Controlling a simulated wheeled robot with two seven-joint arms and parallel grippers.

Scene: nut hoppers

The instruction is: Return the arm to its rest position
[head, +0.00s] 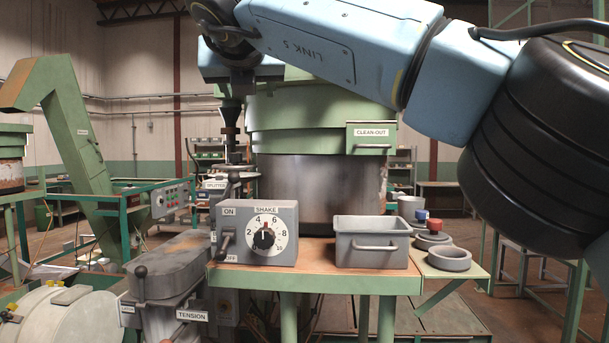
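My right arm comes in from the right and crosses the top of the head view, with its blue link marked LINK 5 and a black wrist at upper left. Below the wrist hangs what looks like my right gripper (231,115), dark and pointing down above the SPLITTER label. Its fingers are too small and too dark against the machinery to tell whether they are open or shut. My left arm and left gripper are not in view.
A grey SHAKE control box (254,233) with a dial and ON/OFF lever stands on the table, beside a grey bin (372,243). A green hopper with a CLEAN-OUT drawer (371,138) rises behind. Small round dishes (449,258) sit at right. A TENSION unit (165,285) stands left.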

